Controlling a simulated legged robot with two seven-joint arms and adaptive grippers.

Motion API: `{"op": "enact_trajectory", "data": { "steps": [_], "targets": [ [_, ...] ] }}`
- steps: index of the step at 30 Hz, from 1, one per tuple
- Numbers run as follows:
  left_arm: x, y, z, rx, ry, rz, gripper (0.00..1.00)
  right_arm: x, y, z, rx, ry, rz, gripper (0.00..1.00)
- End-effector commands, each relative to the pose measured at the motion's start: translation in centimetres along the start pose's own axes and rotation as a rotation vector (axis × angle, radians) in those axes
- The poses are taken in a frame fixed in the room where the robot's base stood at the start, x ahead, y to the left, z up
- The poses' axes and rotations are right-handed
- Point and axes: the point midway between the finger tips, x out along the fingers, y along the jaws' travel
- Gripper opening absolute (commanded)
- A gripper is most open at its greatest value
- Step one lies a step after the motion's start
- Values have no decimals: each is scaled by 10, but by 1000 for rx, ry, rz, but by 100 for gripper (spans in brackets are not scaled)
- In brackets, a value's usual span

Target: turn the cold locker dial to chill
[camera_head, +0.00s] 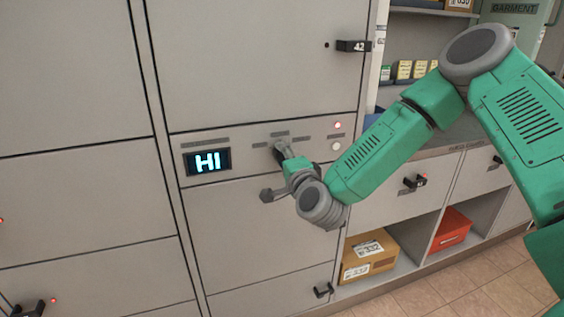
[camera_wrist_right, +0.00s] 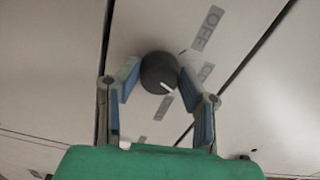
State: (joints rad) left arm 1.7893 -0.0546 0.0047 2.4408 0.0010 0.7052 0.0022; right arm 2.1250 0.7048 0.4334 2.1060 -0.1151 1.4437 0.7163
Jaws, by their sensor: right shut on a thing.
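The cold locker's dial is a dark round knob (camera_wrist_right: 159,72) in the right wrist view, with a white pointer mark at its lower right. Pale labels with grey lettering surround it; one reads OFF (camera_wrist_right: 207,28). My right gripper (camera_wrist_right: 157,80) is shut on the dial, one finger on each side. In the head view my right gripper (camera_head: 283,152) is at the locker's control strip and mostly hides the dial. The display (camera_head: 208,162) left of it reads HI in bright letters. My left gripper is not in view.
A dark handle (camera_head: 267,195) is just below my gripper. Lower right, cubbies hold a cardboard box (camera_head: 369,257) and a red box (camera_head: 452,229). Handle 42 (camera_head: 354,46) juts out above.

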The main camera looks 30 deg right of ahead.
Motion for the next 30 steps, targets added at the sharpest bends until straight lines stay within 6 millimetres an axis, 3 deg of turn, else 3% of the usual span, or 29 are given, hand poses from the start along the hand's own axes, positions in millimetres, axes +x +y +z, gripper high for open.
{"op": "enact_trajectory", "data": {
  "steps": [15,30],
  "targets": [
    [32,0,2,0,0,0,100,-1,8,-2,456,8,11,5],
    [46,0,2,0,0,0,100,-1,8,-1,660,8,15,5]
  ]
}}
